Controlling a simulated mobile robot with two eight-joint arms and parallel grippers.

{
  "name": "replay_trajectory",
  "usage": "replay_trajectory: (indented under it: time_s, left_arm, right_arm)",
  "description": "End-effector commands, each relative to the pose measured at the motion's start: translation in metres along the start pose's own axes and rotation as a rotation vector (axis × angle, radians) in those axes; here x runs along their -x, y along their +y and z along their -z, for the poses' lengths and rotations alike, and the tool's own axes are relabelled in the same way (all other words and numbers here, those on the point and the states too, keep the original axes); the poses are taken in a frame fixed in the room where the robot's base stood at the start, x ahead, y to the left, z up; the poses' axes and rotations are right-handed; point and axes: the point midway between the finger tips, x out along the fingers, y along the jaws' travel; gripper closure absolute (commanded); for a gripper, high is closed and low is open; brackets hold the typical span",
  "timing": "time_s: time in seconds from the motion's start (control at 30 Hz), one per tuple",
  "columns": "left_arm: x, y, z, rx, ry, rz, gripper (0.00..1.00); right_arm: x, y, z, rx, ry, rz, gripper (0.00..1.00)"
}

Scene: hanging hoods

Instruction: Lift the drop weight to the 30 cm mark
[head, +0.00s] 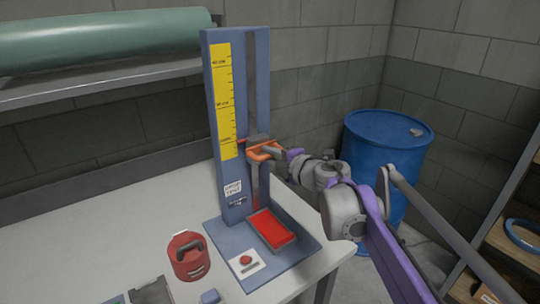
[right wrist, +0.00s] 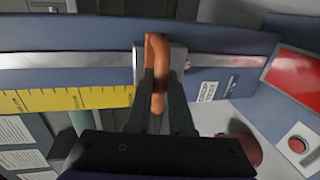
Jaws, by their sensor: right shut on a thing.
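The drop weight (head: 257,139) is a grey block on the vertical rail of a blue drop tower (head: 213,110). Its orange handle (head: 264,152) sticks out towards my right gripper (head: 279,153). In the right wrist view the fingers are shut on the orange handle (right wrist: 157,65). The weight hangs well above the red pad (head: 271,229) on the tower base. A yellow scale (head: 223,85) runs up the tower's left side. A small red pointer (head: 240,140) sits about level with the scale's lowest label. The label text is too small to read surely. My left gripper is not in view.
A red canister (head: 188,258) and a panel with a red button (head: 246,260) are near the tower base. A blue drum (head: 385,150) stands behind my right arm. Shelves (head: 510,220) are at the right. A green roll (head: 100,38) lies on a ledge.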

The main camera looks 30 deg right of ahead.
Motion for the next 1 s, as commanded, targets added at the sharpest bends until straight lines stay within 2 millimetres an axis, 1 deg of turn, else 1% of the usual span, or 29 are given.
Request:
replay_trajectory:
  time_s: [0.07, 0.13, 0.3, 0.4, 0.5, 0.6, 0.9, 0.93, 1.0]
  left_arm:
    - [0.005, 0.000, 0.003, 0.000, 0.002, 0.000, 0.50]
    - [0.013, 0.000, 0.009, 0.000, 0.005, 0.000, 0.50]
    - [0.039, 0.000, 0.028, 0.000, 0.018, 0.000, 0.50]
    - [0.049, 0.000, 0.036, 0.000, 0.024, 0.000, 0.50]
    - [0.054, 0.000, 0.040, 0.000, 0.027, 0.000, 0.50]
    - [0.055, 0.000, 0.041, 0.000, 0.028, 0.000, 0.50]
    - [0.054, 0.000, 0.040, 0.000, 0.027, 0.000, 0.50]
    - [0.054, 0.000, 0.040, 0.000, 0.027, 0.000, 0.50]
    - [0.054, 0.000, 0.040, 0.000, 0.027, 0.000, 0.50]
  right_arm:
    - [0.002, 0.008, 0.000, 0.000, 0.000, -0.001, 1.00]
    - [0.005, 0.022, 0.000, 0.000, 0.000, -0.002, 1.00]
    - [0.015, 0.070, 0.000, -0.001, 0.000, -0.004, 1.00]
    - [0.019, 0.092, 0.000, -0.001, 0.000, -0.004, 1.00]
    - [0.022, 0.105, 0.000, -0.001, 0.000, -0.003, 1.00]
    - [0.024, 0.110, 0.000, -0.001, 0.000, -0.003, 1.00]
    - [0.023, 0.108, 0.000, -0.002, 0.000, -0.001, 1.00]
    - [0.023, 0.108, 0.000, -0.002, 0.000, -0.001, 0.75]
    - [0.023, 0.108, 0.000, -0.002, 0.000, -0.001, 0.62]
